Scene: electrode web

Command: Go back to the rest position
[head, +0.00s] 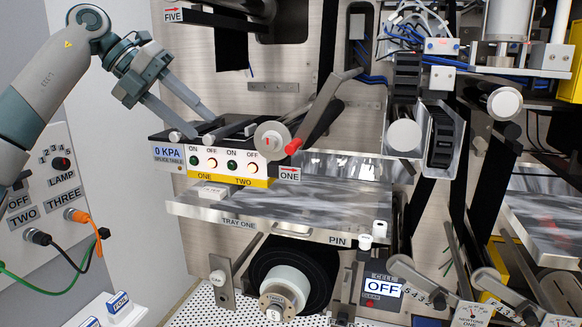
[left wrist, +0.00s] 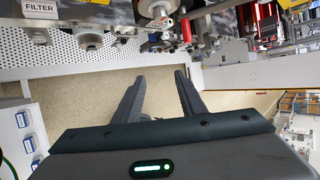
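My left gripper (head: 200,126) comes in from the upper left in the head view, its two grey fingers pointing down and right. The fingers are apart with nothing seen between them. The tips appear in front of or close to the left end of the black splice table unit (head: 168,153); I cannot tell whether they touch it. In the left wrist view the gripper (left wrist: 160,76) is also spread, with bare floor and machine edge beyond its fingers. My right gripper is in neither view.
The button panel (head: 222,163), tray one (head: 240,224) and a black roll (head: 290,275) are right and below. A side panel (head: 45,200) with plugged cables stands at left. The left wrist view shows open floor (left wrist: 80,90) and blue-labelled boxes (left wrist: 25,130).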

